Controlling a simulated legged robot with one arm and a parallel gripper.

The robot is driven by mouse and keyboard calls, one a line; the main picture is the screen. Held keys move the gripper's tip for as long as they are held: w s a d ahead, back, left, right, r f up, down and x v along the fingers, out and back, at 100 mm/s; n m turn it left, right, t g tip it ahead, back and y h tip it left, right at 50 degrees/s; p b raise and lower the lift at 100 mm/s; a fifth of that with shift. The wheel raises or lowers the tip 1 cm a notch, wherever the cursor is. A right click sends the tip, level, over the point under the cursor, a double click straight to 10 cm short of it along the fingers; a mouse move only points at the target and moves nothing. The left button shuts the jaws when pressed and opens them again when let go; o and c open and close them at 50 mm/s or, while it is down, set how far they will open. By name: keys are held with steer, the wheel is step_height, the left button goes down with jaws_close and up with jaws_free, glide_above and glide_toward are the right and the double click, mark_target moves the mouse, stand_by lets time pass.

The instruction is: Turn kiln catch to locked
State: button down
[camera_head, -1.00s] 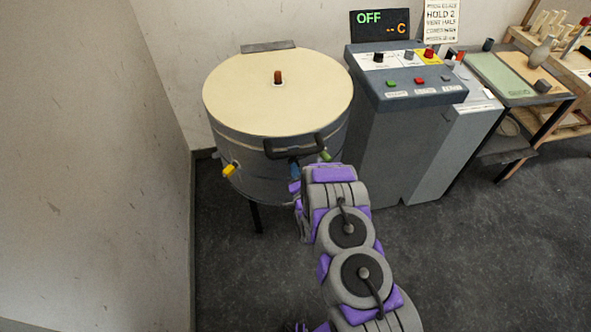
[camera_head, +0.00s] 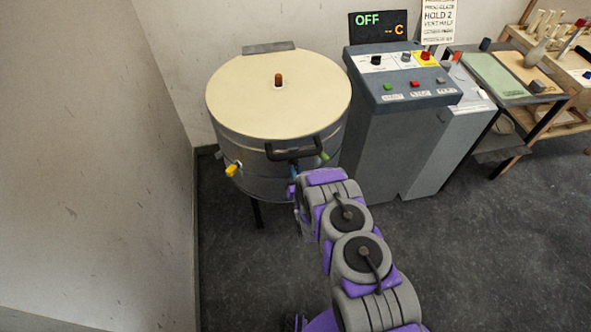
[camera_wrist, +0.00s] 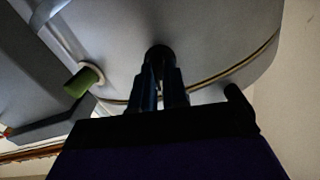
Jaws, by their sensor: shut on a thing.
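The kiln (camera_head: 237,143) is a grey drum with a cream lid (camera_head: 245,95), which is down. A black handle (camera_head: 292,153) is on its front. My gripper (camera_head: 293,174) is just below the handle, at the drum's front. In the wrist view my gripper's dark blue fingers (camera_wrist: 160,76) are close together at a dark round knob on the drum, apparently the kiln catch (camera_wrist: 158,53). They are shut on it, but the grasped part is mostly hidden and in shadow. I cannot tell which way the catch is turned.
A yellow peg (camera_head: 231,170) and a green peg (camera_head: 324,156) stick out either side of my gripper. The green peg (camera_wrist: 84,81) also shows in the wrist view. A grey control console (camera_head: 410,95) stands close on the right. Its display (camera_head: 379,25) reads OFF. A wall is at left.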

steer(key=shift+s+f+n+p, duration=0.1)
steer(key=shift+n+p, duration=0.1)
steer(key=shift+n, duration=0.4)
steer(key=shift+f+n+p, duration=0.1)
steer(key=shift+n+p, duration=0.05)
steer(key=shift+n, duration=0.45)
steer(key=c, duration=1.1)
jaws_free()
steer(key=shift+r, duration=0.15)
steer(key=shift+c, duration=0.2)
